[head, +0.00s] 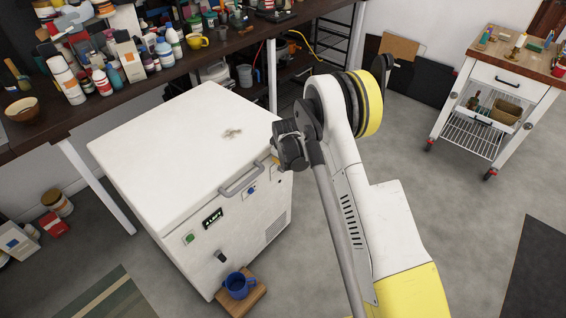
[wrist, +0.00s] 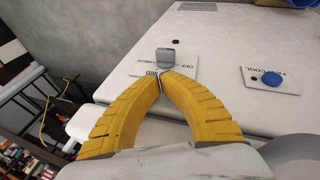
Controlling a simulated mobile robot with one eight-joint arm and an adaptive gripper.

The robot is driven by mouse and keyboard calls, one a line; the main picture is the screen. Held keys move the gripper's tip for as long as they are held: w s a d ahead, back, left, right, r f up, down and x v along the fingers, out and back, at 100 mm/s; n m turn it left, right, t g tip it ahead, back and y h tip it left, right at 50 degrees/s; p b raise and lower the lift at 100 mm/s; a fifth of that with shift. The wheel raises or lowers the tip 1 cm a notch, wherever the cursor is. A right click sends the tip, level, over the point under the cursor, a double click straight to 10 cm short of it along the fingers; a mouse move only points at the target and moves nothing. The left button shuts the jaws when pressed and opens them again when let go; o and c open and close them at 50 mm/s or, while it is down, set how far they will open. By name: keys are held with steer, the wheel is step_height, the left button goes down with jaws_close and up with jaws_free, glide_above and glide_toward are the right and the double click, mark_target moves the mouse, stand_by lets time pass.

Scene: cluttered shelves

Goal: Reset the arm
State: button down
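My gripper (wrist: 162,76) shows in the wrist view as two ridged yellow fingers curving together, with their tips meeting and nothing visible held between them. The tips are close to a grey knob (wrist: 168,55) on a labelled plate on the white chest freezer (wrist: 240,40); I cannot tell whether they touch it. In the head view my arm reaches up and folds down beside the right front corner of the freezer (head: 165,140). The gripper is mostly hidden there behind my arm.
A blue knob (wrist: 271,78) sits on another plate. The freezer has a lid handle (head: 241,180). A blue mug (head: 238,287) stands on a wooden block (head: 258,299) before it. A cluttered bench (head: 150,85) is behind; a cart (head: 497,85) stands right. Floor between is clear.

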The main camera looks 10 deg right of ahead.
steer(key=s+r+m+p, duration=0.1)
steer(key=s+r, duration=0.5)
steer(key=r, duration=0.4)
steer(key=s+r+m+t+p, duration=0.1)
steer(key=s+r+m, duration=0.1)
steer(key=s+r, duration=0.65)
steer(key=s+r+m+p, duration=0.1)
steer(key=s+r, duration=0.3)
steer(key=r, duration=0.9)
steer(key=s+d+r+m, duration=0.1)
steer(key=s+r+m, duration=0.1)
steer(key=s, duration=0.9)
steer(key=s+d+r+m+t, duration=0.1)
steer(key=s+r+m, duration=0.2)
steer(key=s, duration=0.8)
steer(key=shift+r, duration=0.2)
steer(key=shift+d, duration=0.15)
